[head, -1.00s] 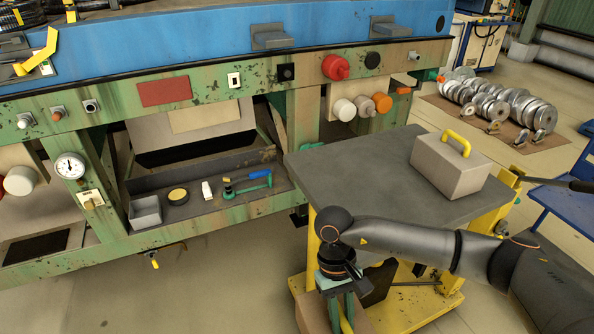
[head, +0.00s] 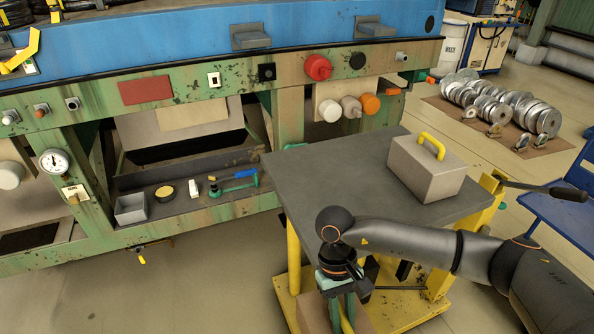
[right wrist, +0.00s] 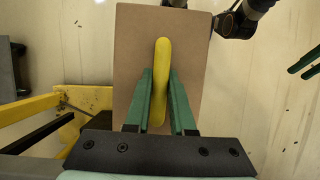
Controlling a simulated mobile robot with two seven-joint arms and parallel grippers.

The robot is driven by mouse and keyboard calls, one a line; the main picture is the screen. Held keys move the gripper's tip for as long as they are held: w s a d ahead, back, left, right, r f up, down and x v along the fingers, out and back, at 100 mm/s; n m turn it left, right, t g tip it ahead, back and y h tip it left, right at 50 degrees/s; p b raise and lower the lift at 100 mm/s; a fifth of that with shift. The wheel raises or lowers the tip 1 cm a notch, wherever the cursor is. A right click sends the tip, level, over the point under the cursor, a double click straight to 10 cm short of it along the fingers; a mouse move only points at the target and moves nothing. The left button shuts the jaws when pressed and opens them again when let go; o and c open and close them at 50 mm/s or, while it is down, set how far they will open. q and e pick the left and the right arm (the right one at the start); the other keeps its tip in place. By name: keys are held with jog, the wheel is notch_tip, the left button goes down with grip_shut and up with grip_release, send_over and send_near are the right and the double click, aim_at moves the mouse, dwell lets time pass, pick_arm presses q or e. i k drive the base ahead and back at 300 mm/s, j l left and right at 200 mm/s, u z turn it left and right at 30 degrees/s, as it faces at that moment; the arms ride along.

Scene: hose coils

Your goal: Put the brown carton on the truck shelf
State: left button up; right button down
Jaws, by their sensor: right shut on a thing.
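The brown carton (right wrist: 185,25) is in my right gripper (right wrist: 158,80). The gripper's green fingers are shut on its yellow handle (right wrist: 161,70). In the head view the brown carton (head: 314,312) shows low, beside the near side of the truck and below its top. My right gripper (head: 345,305) is partly hidden by its own wrist there. The yellow truck has a grey top shelf (head: 335,180) and a yellow lower deck (head: 405,312). Green fingertips (right wrist: 305,62), seemingly my left gripper's, show at the right edge of the right wrist view; their opening is unclear.
A pale grey-beige box (head: 425,172) with a yellow handle stands on the truck top's right part. The top's left part is clear. A green workbench (head: 190,215) with a tool tray is behind. A lever (head: 545,190) sticks out at the truck's right.

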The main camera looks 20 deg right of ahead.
aim_at(562, 207)
jog(key=l, duration=0.55)
jog(key=k+l+u, duration=0.15)
jog(key=l, duration=0.9)
jog(key=k+l+u, duration=0.1)
jog(key=l, duration=0.45)
jog(key=k+l, duration=0.1)
jog(key=l, duration=0.3)
jog(key=k+l+u, duration=0.15)
jog(key=l, duration=0.3)
jog(key=k+l, duration=0.15)
jog(key=l, duration=0.25)
jog(key=k+l+u, duration=0.1)
jog(key=l, duration=0.3)
jog(key=k+l+u, duration=0.1)
jog(key=l, duration=0.3)
jog(key=k, duration=0.1)
